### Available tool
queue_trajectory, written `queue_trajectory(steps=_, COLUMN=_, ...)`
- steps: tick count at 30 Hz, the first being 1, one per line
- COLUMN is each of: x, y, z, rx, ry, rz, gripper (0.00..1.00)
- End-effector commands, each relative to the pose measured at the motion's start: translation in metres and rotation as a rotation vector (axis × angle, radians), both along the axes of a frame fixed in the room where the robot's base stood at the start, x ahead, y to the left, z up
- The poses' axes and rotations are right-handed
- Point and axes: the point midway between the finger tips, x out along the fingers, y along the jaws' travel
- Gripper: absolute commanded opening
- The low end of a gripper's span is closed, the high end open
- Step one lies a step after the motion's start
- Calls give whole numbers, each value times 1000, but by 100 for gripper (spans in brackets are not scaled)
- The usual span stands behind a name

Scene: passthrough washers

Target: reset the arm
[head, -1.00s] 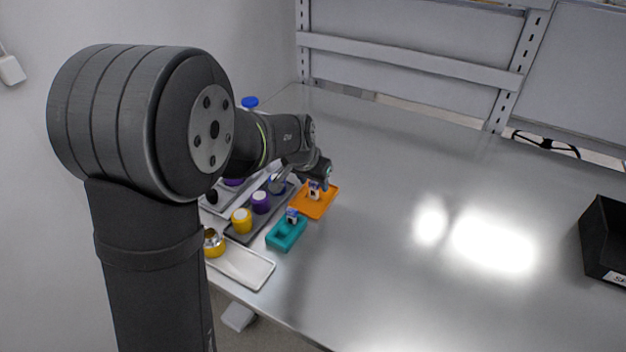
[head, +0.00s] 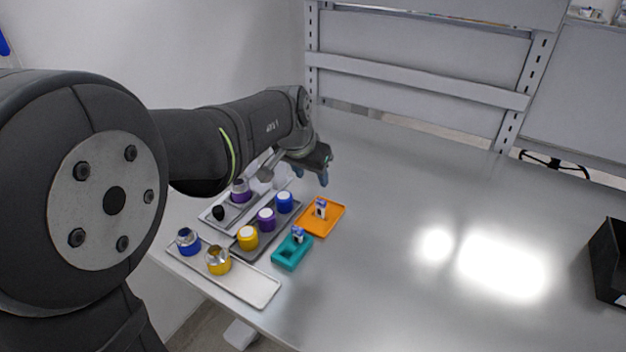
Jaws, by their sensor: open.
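My gripper (head: 324,178) hangs in the air at the end of my arm, above the far part of the cluster of trays, near the orange tray. Its fingers point down and are apart, with nothing seen between them. The orange tray (head: 335,229) holds a small white-and-blue item (head: 321,208). In front of it a teal holder (head: 287,262) has a similar small item (head: 298,235) standing at its far end.
A dark grey tray (head: 266,240) holds yellow, purple and blue capped cylinders. A white tray (head: 258,290) in front holds a blue and a yellow ring-like part. A grey tray (head: 213,222) lies behind. A black bin (head: 608,262) stands at right. The table's middle is clear.

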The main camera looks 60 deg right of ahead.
Motion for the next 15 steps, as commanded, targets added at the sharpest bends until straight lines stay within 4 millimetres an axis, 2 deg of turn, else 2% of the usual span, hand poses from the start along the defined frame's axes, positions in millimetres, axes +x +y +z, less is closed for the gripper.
queue_trajectory(steps=10, x=0, y=0, z=0, rx=1, ry=0, rz=0, gripper=47)
queue_trajectory(steps=15, x=0, y=-4, z=-12, rx=3, ry=1, rz=0, gripper=47)
